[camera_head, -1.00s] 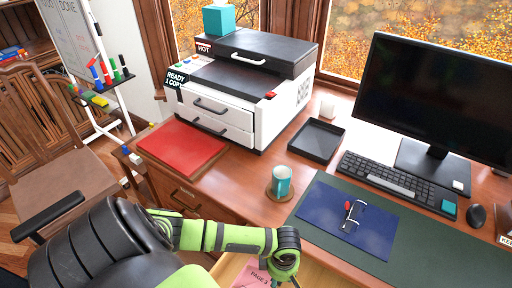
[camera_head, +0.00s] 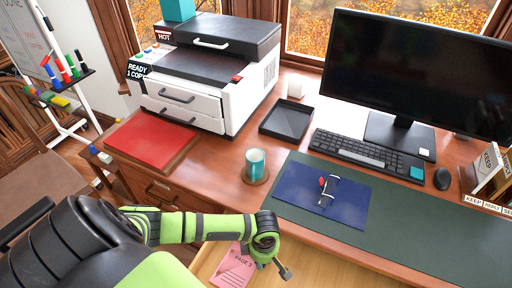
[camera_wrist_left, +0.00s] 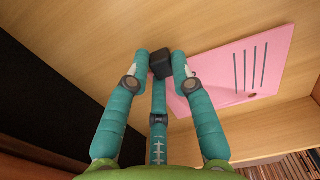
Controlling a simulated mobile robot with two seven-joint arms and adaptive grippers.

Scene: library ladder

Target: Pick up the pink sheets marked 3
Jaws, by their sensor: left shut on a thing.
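The pink sheets (camera_head: 234,268), with "PAGE 3" printed on them, show in the open wooden drawer at the bottom of the head view. The wrist view shows the pink sheets (camera_wrist_left: 240,75) with dark lines, stretching right from the fingertips. My left gripper (camera_head: 268,262) is at their right edge in the head view. In the wrist view its teal fingers (camera_wrist_left: 160,62) are closed in around a black block-like tip, at the sheets' near corner. The exact contact is hidden there. My right gripper is in neither view.
The drawer's light wooden floor (camera_head: 300,268) lies under the desk edge. On the desk are a teal mug (camera_head: 255,162), a blue folder (camera_head: 300,195), a black tray (camera_head: 287,122), a red pad (camera_head: 150,138), a printer (camera_head: 205,75), a keyboard (camera_head: 365,153) and a monitor (camera_head: 420,75).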

